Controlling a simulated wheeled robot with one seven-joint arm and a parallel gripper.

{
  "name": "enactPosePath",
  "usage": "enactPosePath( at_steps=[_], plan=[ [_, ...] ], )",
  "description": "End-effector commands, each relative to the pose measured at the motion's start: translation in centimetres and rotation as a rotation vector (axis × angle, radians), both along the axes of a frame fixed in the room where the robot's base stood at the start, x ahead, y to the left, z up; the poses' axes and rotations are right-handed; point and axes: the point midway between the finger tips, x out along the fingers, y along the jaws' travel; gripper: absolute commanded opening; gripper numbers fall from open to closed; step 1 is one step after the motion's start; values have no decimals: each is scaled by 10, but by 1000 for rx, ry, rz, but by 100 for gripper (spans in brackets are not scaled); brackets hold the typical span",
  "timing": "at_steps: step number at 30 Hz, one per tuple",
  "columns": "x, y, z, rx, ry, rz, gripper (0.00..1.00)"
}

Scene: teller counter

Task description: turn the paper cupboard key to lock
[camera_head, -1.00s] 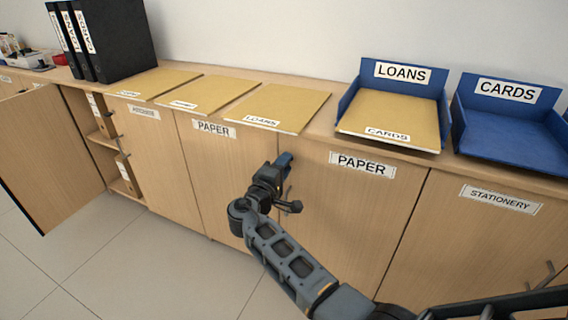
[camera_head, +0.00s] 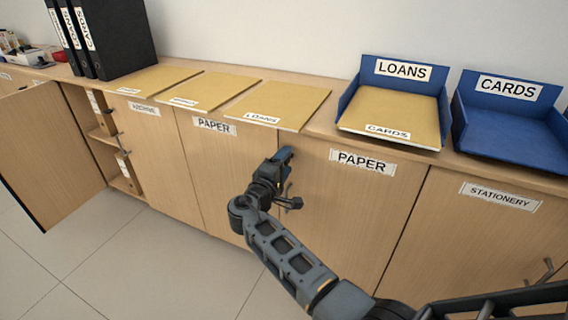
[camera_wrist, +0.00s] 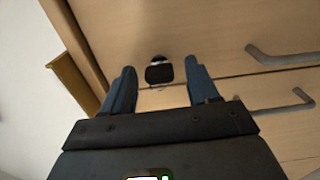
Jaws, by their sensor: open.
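The two doors labelled PAPER, the left door (camera_head: 222,170) and the right door (camera_head: 340,215), are closed side by side. My gripper (camera_head: 284,158) is at their upper part, near the seam between them. In the wrist view my gripper (camera_wrist: 158,88) has its two blue fingers spread apart. A small dark key head (camera_wrist: 159,73) with a light top edge shows on the door front between and just beyond the fingertips. The fingers are apart from it on both sides. In the head view the key is hidden behind my gripper.
Two grey bar handles (camera_wrist: 285,56) stick out to the right in the wrist view. Yellow folders (camera_head: 279,103) and blue trays (camera_head: 396,100) sit on the counter above. At the left a cupboard door (camera_head: 50,150) stands open. The floor (camera_head: 110,270) in front is clear.

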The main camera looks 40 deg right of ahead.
Motion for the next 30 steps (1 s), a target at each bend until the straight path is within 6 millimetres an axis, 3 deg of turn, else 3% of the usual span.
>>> enactPosePath(
  at_steps=[7,21,30],
  plan=[
    [-3,8,0,0,0,1,60],
    [-25,69,0,0,0,0,60],
    [-27,74,0,0,0,0,60]
  ],
)
